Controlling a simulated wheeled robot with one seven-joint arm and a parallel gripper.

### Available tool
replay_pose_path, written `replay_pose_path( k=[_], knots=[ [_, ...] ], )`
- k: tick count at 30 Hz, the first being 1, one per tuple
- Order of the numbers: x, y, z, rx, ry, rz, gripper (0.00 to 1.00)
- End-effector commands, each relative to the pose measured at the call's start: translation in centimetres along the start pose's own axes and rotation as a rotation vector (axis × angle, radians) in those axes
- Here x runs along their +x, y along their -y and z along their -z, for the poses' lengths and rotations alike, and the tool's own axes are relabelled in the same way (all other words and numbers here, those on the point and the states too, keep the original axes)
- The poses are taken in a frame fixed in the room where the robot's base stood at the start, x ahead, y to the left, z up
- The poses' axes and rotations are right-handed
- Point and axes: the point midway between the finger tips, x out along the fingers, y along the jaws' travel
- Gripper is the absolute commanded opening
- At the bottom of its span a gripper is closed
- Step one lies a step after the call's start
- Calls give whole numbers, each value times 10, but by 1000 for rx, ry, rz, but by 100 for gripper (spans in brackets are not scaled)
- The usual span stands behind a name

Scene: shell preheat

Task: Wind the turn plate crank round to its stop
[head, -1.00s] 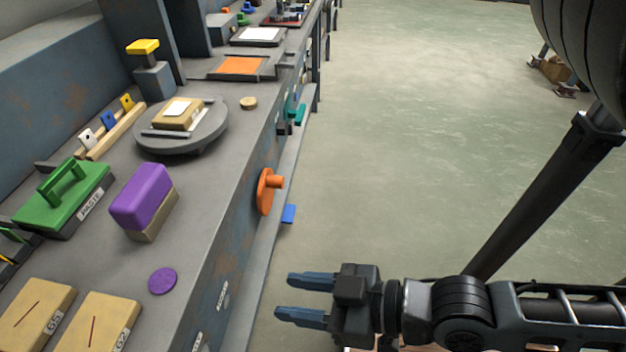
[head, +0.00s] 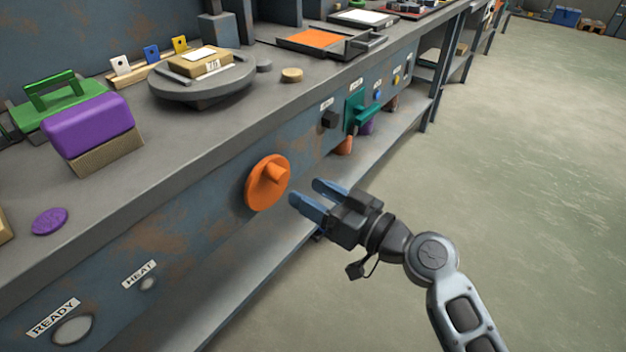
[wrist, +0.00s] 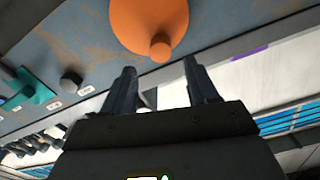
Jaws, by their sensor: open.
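The crank is an orange disc (head: 262,190) with a stubby orange knob (head: 276,174) set off its centre, on the bench's front panel. In the wrist view the disc (wrist: 146,18) is at the top, with the knob (wrist: 160,47) at its lower edge. The round grey turn plate (head: 205,88) sits on the bench above and carries a tan block with a white label (head: 200,64). My gripper (head: 314,196) is open and empty, just right of the crank, its blue fingers pointing toward it. A gap shows between the fingers and the knob.
The front panel also bears a dark knob (head: 331,118), a teal handle (head: 360,113), and READY (head: 72,329) and HEAT (head: 148,284) lamps. A purple block (head: 90,125) and a purple disc (head: 50,221) lie on the bench top. A lower shelf (head: 225,285) juts out below; floor at right is clear.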

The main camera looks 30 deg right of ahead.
Motion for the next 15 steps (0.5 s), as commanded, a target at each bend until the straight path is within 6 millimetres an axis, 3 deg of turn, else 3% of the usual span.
replay_pose_path(
  k=[15],
  knots=[
    [68, 0, 1, 1, 0, -1, 58]
  ],
)
